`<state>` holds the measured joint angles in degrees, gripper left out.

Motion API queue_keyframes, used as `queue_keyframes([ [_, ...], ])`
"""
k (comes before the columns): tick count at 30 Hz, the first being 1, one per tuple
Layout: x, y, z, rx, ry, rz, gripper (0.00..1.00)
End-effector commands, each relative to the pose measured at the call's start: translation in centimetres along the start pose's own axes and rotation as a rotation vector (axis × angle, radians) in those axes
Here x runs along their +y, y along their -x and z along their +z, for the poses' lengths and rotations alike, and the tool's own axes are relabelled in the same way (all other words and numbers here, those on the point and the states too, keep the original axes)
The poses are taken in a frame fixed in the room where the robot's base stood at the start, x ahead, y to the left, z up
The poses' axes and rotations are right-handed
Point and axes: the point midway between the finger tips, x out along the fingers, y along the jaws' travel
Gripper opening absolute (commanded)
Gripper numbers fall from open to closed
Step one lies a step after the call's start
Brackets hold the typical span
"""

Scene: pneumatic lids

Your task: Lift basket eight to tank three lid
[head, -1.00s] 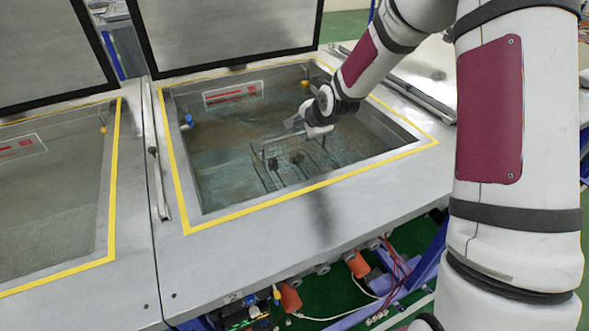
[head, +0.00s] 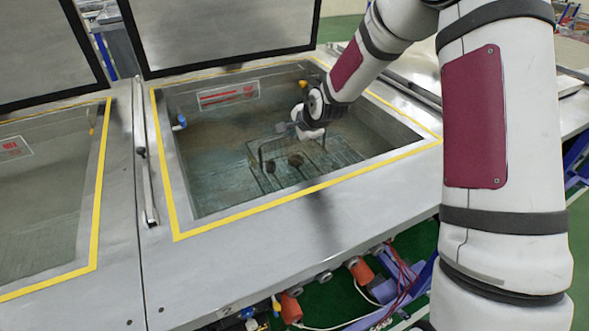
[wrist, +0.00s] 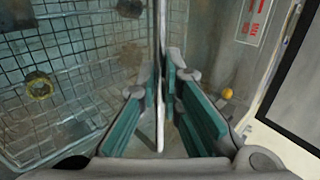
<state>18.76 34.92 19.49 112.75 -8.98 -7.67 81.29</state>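The wire mesh basket (head: 335,157) is inside the open tank (head: 205,223), low in the murky liquid, with dark round parts in it. My gripper (head: 300,132) reaches down into the tank at the basket's raised handle. In the wrist view, my gripper's teal-padded fingers (wrist: 160,100) are closed on a thin upright-looking bar, the basket handle (wrist: 160,25). The basket mesh (wrist: 75,55) fills the left side there, with a brownish ring part on it. The tank's lid (head: 230,32) stands raised behind it.
A second open tank (head: 103,190) lies to the left, with its own raised lid (head: 40,50). A yellow-edged metal rim surrounds each tank. A blue fitting (head: 181,122) sits on the left wall. A label (head: 228,95) is on the back wall.

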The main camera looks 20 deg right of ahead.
Motion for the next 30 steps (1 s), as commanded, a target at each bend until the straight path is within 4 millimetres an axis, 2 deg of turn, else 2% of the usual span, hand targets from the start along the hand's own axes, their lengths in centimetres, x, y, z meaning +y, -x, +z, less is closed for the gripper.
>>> queue_keyframes([
  [10, -0.6, 0.3, 0.0, 0.002, 0.001, -0.008, 0.0],
  [30, -2.4, 2.3, 0.0, 0.002, 0.001, -0.007, 0.0],
])
